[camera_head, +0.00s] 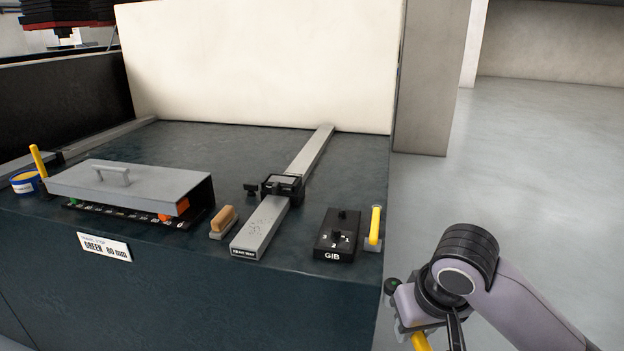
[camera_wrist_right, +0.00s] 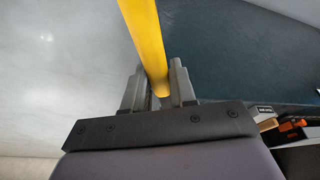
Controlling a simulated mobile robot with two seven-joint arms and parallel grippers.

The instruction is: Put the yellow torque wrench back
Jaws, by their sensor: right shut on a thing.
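My right gripper (camera_head: 412,326) is at the lower right, beyond the right edge of the dark bench (camera_head: 330,285). It is shut on a yellow bar (camera_head: 421,342), which looks like the yellow torque wrench; its lower part runs out of the head view. In the right wrist view the yellow bar (camera_wrist_right: 143,35) passes between the two fingers (camera_wrist_right: 158,87), and its far end is out of frame. A separate yellow upright bar (camera_head: 375,224) stands on a small pale base at the bench's right front corner. My left gripper is not in view.
Beside that bar is a black block marked GIB (camera_head: 337,240). Left of it are a grey rail with a black clamp (camera_head: 283,187), a wooden-handled brush (camera_head: 224,220), a grey covered rack (camera_head: 135,185) and a blue-yellow tin (camera_head: 25,183). Open floor (camera_head: 530,170) lies to the right.

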